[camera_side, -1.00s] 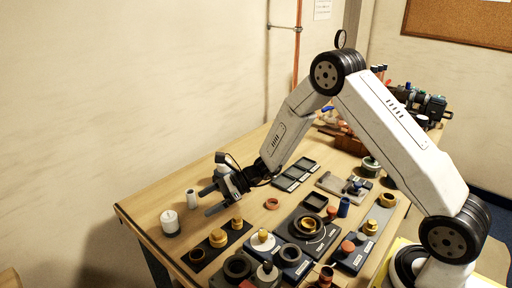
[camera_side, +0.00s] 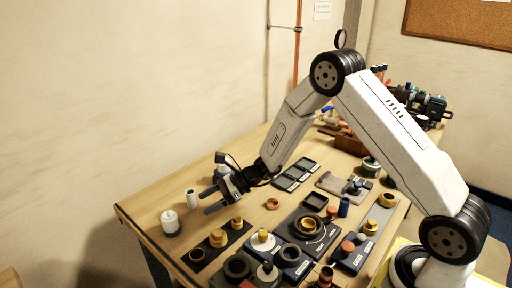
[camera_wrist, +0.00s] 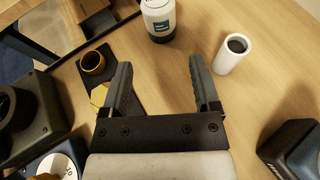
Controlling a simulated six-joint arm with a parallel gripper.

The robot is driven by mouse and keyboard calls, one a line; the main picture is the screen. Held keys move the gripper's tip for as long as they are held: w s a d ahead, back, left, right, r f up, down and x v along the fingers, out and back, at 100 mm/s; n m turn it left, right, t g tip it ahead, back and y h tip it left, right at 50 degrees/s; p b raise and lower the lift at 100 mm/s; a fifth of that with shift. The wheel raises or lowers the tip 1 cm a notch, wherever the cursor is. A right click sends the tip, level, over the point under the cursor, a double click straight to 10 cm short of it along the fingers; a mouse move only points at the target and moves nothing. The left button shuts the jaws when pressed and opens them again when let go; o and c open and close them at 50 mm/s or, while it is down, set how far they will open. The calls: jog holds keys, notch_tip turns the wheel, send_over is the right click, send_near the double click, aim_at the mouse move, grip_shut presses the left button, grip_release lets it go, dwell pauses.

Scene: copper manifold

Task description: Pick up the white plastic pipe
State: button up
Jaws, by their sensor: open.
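The white plastic pipe (camera_side: 191,198) is a short hollow tube standing upright on the wooden table, near its far left edge. In the wrist view the white pipe (camera_wrist: 231,54) is right of my right finger, with its dark open end facing up, and apart from the finger. My gripper (camera_side: 206,201) is open and empty, to the right of the pipe in the side view. In the wrist view its two dark fingers (camera_wrist: 157,75) point forward with bare wood between them.
A white bottle with a dark base (camera_wrist: 159,18) stands beyond the fingers; it also shows in the side view (camera_side: 170,222). A dark tray (camera_side: 217,247) with brass fittings lies nearby. Several dark fixtures crowd the table's front. Bare wood (camera_wrist: 262,75) lies right of the pipe.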

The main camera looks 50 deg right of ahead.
aim_at(191, 193)
dwell(0.3)
